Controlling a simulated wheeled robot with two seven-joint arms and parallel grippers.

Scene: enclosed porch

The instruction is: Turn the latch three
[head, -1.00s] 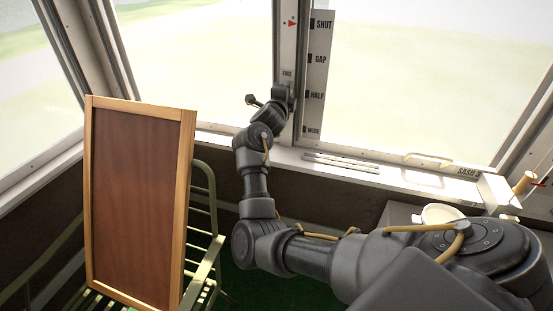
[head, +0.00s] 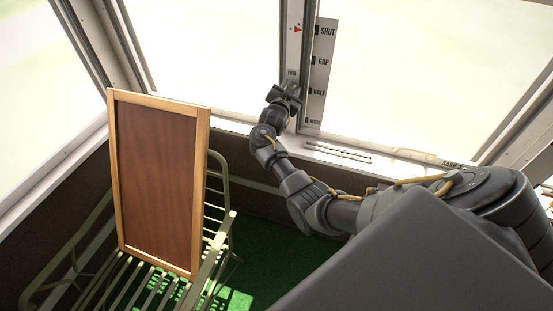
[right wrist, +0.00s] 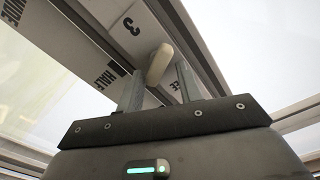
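My left gripper is in neither view.
A strip marked SHUT, GAP, HALF (head: 321,75) runs beside the post. A green slatted chair (head: 215,225) holds a wood-framed brown board (head: 158,180) at the left. A white sill (head: 390,165) runs below the windows. Green floor shows between chair and arm.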

